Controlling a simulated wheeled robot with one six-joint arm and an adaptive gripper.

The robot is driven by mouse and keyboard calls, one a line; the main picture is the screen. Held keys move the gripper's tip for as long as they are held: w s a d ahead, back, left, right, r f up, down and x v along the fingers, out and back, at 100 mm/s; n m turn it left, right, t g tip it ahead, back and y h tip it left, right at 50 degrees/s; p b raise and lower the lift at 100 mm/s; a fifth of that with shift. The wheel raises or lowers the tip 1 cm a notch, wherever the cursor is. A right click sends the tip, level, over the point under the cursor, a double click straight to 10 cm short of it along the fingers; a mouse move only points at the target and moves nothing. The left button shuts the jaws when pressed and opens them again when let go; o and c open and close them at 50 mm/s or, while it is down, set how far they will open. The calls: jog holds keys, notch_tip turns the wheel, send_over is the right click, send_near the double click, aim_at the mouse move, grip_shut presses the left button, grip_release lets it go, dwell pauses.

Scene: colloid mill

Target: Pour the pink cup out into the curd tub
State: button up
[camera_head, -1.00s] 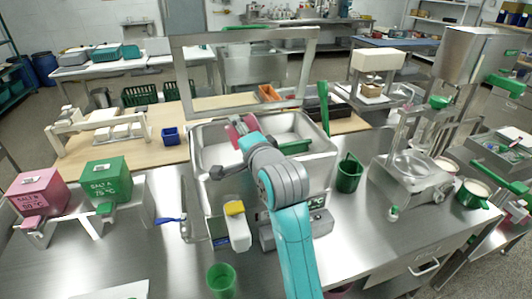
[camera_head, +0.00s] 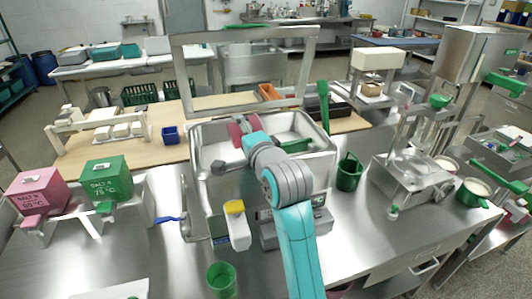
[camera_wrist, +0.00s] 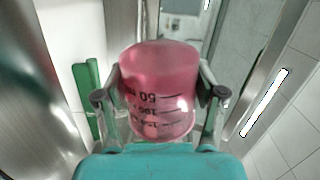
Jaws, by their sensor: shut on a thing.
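The pink cup (camera_head: 240,130) is a translucent measuring cup with dark marks. My gripper (camera_head: 249,137) is shut on it and holds it above the steel tub, which I take as the curd tub (camera_head: 202,150). In the wrist view the cup (camera_wrist: 160,75) sits between the two fingers of my gripper (camera_wrist: 160,98), and its printed numbers appear upside down. The cup looks tilted in the head view. I cannot tell whether anything is in it or flowing out. My arm hides part of the tub's inside.
A raised steel frame (camera_head: 178,75) stands behind the tub. A green long-handled tool (camera_head: 324,103) rises at its right rim. A green container (camera_head: 349,173) stands right of the tub, a green cup (camera_head: 221,279) in front. Pink (camera_head: 37,190) and green (camera_head: 107,178) salt boxes stand left.

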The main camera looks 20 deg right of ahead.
jog(key=shift+d+r+m, duration=0.2)
jog(key=shift+r+m, duration=0.1)
jog(key=shift+m, duration=0.2)
jog(key=shift+d+r+m, duration=0.1)
jog(key=shift+r+m, duration=0.05)
jog(key=shift+m, duration=0.25)
jog(key=shift+r+m, duration=0.1)
jog(key=shift+m, duration=0.2)
jog(key=shift+d, duration=0.1)
